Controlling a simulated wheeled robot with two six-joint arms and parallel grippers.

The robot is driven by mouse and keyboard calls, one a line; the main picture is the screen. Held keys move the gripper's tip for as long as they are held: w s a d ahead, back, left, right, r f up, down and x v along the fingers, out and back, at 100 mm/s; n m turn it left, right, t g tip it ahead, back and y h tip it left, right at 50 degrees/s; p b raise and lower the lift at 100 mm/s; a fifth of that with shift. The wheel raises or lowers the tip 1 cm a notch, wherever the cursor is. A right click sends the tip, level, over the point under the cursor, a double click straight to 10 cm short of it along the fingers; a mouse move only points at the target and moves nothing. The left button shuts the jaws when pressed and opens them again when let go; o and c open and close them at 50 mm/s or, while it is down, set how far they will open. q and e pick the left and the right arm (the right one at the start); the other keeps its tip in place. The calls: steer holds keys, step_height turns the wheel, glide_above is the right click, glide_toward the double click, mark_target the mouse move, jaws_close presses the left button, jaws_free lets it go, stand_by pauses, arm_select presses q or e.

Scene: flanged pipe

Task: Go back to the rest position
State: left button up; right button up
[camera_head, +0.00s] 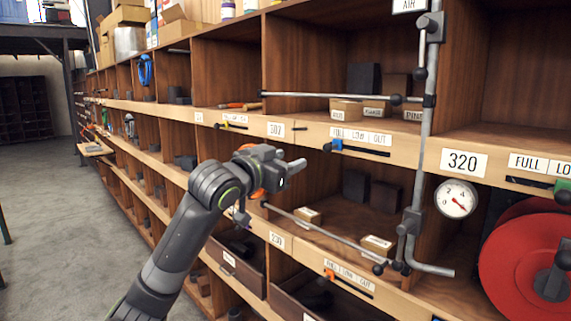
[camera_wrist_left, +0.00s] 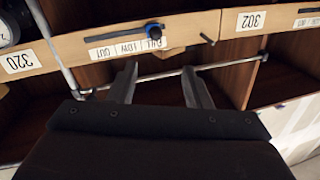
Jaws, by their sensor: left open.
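My left arm (camera_head: 188,235) reaches in from the lower left of the head view. Its gripper (camera_head: 294,164) is raised in front of the shelving, before the opening under the 302 plate. In the left wrist view the two fingers of the left gripper (camera_wrist_left: 160,84) stand apart with nothing between them. A thin horizontal rod (camera_wrist_left: 160,76) crosses the view behind the fingers; I cannot tell how close it is. My right gripper is in neither view.
A grey upright pipe (camera_head: 424,130) with side rods stands before the wooden shelves, by a gauge (camera_head: 456,199) and a red reel (camera_head: 525,262). Small boxes (camera_head: 346,110) sit in compartments. A drawer (camera_head: 236,262) is below the gripper. Grey floor (camera_head: 60,200) is clear at left.

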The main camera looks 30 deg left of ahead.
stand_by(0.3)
